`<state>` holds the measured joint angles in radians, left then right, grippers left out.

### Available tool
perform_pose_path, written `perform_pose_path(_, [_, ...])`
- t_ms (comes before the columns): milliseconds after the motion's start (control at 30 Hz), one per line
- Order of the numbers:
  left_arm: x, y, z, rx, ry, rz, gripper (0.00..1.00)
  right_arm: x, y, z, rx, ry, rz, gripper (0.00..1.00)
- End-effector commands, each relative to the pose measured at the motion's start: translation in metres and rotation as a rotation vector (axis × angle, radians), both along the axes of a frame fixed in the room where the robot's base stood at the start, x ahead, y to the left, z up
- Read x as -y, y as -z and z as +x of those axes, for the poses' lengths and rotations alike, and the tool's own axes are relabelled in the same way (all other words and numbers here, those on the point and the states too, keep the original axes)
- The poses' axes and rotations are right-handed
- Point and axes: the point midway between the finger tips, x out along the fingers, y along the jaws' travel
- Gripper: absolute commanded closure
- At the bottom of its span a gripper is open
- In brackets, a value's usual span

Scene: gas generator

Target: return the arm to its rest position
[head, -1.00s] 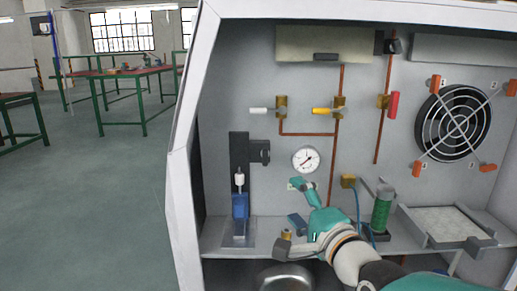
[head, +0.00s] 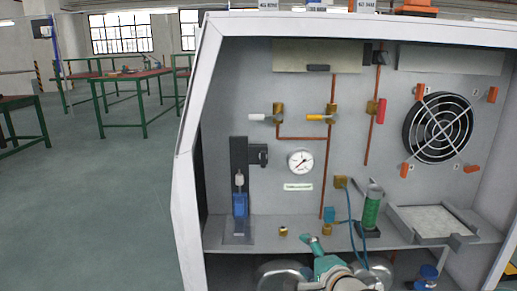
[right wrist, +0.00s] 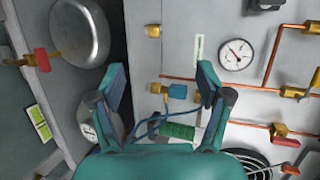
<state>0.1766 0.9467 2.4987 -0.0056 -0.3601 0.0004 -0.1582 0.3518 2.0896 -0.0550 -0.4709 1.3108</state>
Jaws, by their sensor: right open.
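My right gripper (head: 311,245) shows as teal parts low in the middle of the head view, in front of the shelf of the generator cabinet (head: 187,140). In the right wrist view, the gripper (right wrist: 163,85) has its two fingers spread wide apart, with nothing held between them. The cabinet's back panel, a brass fitting with a blue part (right wrist: 177,92) and the green cylinder (right wrist: 177,131) show behind and between the fingers, apart from them. Most of the right arm is below the picture. My left gripper is in neither view.
The cabinet holds a pressure gauge (head: 300,162), yellow-handled valve (head: 317,117), red-handled valve (head: 381,110), fan (head: 438,128), green cylinder (head: 370,208), tray (head: 398,222) and blue device (head: 240,205). A small brass piece (head: 283,231) lies on the shelf. Open floor (head: 95,215) lies left.

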Motion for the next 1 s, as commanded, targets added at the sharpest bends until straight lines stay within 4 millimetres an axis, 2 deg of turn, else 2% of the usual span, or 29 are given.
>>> perform_pose_path(33, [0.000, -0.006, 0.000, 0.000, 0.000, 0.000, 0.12, 0.004, 0.025, -0.002, -0.060, 0.005, -0.011, 0.23])
perform_pose_path(67, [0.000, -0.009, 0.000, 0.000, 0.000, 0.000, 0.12, 0.007, 0.040, -0.004, -0.092, 0.006, -0.018, 0.23])
perform_pose_path(167, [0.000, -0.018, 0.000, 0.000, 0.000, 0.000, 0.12, 0.016, 0.103, -0.021, -0.228, -0.002, -0.064, 0.23])
perform_pose_path(200, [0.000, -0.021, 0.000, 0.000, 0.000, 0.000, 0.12, 0.019, 0.131, -0.032, -0.290, -0.013, -0.091, 0.23])
perform_pose_path(267, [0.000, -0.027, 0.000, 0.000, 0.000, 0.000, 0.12, 0.023, 0.172, -0.054, -0.382, -0.042, -0.138, 0.23])
perform_pose_path(300, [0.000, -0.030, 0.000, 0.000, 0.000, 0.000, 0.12, 0.026, 0.198, -0.071, -0.440, -0.069, -0.171, 0.23])
perform_pose_path(367, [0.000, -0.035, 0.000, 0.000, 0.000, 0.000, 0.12, 0.027, 0.233, -0.101, -0.526, -0.123, -0.222, 0.23])
perform_pose_path(400, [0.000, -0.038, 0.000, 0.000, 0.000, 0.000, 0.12, 0.028, 0.255, -0.123, -0.581, -0.167, -0.259, 0.23])
perform_pose_path(467, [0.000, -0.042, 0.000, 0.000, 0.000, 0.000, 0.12, 0.027, 0.283, -0.159, -0.657, -0.250, -0.312, 0.23])
perform_pose_path(500, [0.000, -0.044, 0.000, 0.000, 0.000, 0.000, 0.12, 0.025, 0.299, -0.183, -0.699, -0.313, -0.346, 0.23])
perform_pose_path(633, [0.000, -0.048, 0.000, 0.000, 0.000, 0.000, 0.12, 0.015, 0.331, -0.257, -0.783, -0.560, -0.458, 0.23])
perform_pose_path(733, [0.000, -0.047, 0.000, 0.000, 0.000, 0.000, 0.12, 0.007, 0.339, -0.292, -0.766, -0.748, -0.548, 0.23])
perform_pose_path(867, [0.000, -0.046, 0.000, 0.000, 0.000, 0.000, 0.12, 0.005, 0.337, -0.307, -0.688, -0.926, -0.656, 0.23])
perform_pose_path(967, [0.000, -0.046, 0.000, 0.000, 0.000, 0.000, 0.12, 0.006, 0.337, -0.308, -0.610, -1.038, -0.738, 0.23])
perform_pose_path(1000, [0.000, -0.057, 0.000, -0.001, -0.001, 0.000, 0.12, 0.007, 0.325, -0.307, -0.594, -1.058, -0.755, 0.23])
